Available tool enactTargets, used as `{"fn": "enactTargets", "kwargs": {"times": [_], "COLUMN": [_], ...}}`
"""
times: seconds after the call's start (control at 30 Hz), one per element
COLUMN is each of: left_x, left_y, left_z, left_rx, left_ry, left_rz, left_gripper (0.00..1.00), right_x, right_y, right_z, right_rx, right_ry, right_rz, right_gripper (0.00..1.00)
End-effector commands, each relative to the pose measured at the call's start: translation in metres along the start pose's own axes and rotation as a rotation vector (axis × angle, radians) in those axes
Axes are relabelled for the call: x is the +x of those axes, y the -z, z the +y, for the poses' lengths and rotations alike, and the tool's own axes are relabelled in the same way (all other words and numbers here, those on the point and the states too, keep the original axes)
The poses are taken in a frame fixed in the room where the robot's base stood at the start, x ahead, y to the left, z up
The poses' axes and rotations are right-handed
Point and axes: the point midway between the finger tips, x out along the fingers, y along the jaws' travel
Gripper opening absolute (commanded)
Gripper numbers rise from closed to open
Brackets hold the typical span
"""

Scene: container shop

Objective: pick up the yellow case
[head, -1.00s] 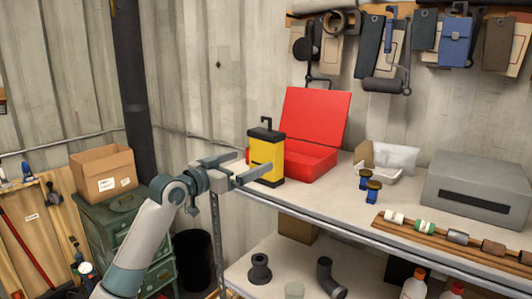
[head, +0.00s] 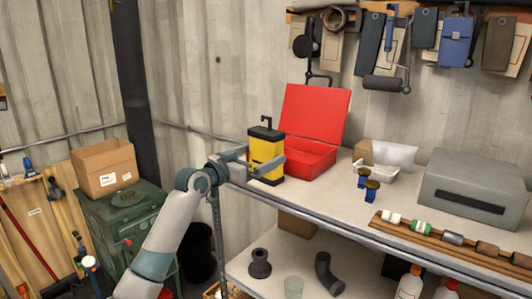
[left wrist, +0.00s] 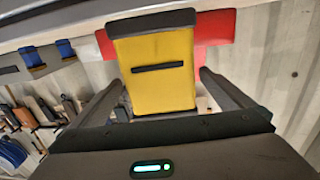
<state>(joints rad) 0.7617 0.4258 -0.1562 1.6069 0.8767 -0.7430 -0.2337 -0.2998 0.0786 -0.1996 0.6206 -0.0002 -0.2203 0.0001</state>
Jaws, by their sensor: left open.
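The yellow case (head: 266,151) has a black top, a black base and a dark handle. It stands upright at the left end of the shelf's top board, in front of the open red box. My left gripper (head: 262,162) is open, with its fingers reaching to either side of the case in the head view. In the left wrist view the yellow case (left wrist: 155,70) fills the middle, between the two spread fingers (left wrist: 160,105). I cannot tell whether either finger touches it. My right gripper is not in view.
The open red box (head: 312,155) stands close behind the case. Two small blue items (head: 367,184), a white tray (head: 376,173), a grey box (head: 475,188) and a wooden rack of rolls (head: 450,240) sit to the right. A lower shelf (head: 270,285) holds pipe parts.

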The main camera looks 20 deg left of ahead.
Motion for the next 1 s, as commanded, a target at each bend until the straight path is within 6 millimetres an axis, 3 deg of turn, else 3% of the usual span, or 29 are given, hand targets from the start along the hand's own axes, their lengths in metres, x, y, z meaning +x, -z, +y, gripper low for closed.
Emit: {"fn": "enactTargets", "kwargs": {"times": [0.07,0.3,0.77,0.8,1.0], "left_x": [0.01,0.029,0.029,0.029,0.029], "left_y": [0.005,0.001,0.0,0.0,0.0], "left_z": [0.0,0.0,0.0,0.0,0.0], "left_rx": [-0.003,-0.001,0.0,0.0,0.0], "left_ry": [0.0,-0.001,0.0,0.0,0.0], "left_rz": [-0.002,-0.001,-0.001,-0.001,-0.001], "left_gripper": [1.0,1.0,1.0,0.98,0.51], "right_x": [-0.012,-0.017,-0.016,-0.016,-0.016], "right_y": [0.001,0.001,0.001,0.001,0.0], "right_z": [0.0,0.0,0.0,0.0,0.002], "right_rx": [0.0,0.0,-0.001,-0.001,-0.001], "right_ry": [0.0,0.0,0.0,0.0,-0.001], "right_rz": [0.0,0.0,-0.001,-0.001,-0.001], "right_gripper": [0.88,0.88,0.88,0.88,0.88]}}
